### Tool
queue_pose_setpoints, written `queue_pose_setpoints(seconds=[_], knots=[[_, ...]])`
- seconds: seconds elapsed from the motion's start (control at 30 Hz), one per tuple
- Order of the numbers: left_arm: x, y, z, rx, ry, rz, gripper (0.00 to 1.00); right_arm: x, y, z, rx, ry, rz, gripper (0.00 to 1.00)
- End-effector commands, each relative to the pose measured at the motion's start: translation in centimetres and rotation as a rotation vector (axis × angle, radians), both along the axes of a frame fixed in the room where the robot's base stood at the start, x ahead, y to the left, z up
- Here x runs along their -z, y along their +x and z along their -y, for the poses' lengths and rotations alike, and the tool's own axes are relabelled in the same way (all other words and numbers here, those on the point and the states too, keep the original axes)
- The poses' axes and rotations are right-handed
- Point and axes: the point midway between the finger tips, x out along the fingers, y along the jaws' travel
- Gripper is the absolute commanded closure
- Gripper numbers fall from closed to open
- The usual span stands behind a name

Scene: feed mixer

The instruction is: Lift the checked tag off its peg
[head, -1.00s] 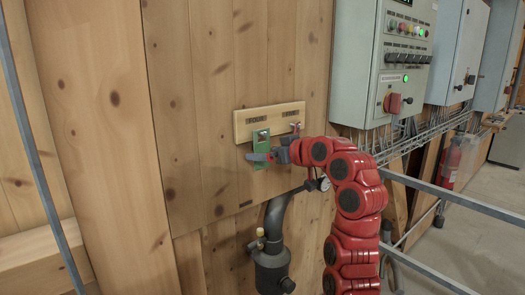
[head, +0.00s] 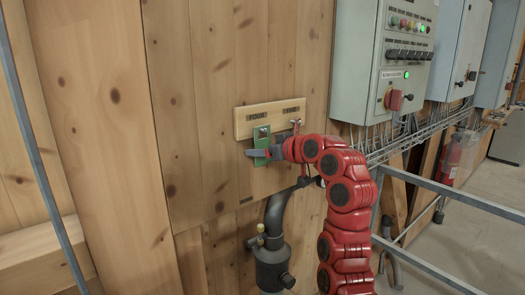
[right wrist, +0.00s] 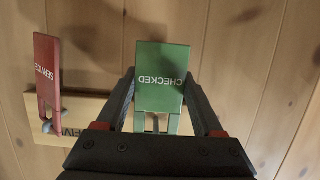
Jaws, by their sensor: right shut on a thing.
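The green tag marked CHECKED (right wrist: 162,78) hangs at the peg under the FOUR label; it also shows in the head view (head: 262,136). My right gripper (right wrist: 160,82) is shut on the tag, one finger along each side edge. In the head view my right gripper (head: 264,153) is at the tag's lower part, close to the wall. The metal peg (right wrist: 155,123) shows at the tag's upper end, partly hidden by the gripper body. The tag's top still overlaps the board, and I cannot tell if it is clear of the peg. My left gripper is not in view.
A wooden peg board (head: 283,115) is fixed to the plank wall. A red tag marked SERVICE (right wrist: 47,70) hangs beside the green one, under FIVE. A dark pipe fitting (head: 271,262) is below. Grey control boxes (head: 383,60) and metal rails (head: 440,197) are at the right.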

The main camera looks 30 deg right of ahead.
Motion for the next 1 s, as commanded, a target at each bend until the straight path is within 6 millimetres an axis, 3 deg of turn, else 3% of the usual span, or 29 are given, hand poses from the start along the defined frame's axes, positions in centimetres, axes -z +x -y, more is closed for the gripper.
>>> queue_pose_setpoints(seconds=[0.57, 1.0], knots=[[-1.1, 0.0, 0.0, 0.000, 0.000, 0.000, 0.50, -1.4, 0.0, -0.1, -0.001, 0.000, 0.001, 0.83], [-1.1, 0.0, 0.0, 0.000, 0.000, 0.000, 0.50, -1.4, -0.2, 0.0, 0.000, 0.000, 0.001, 0.83]])
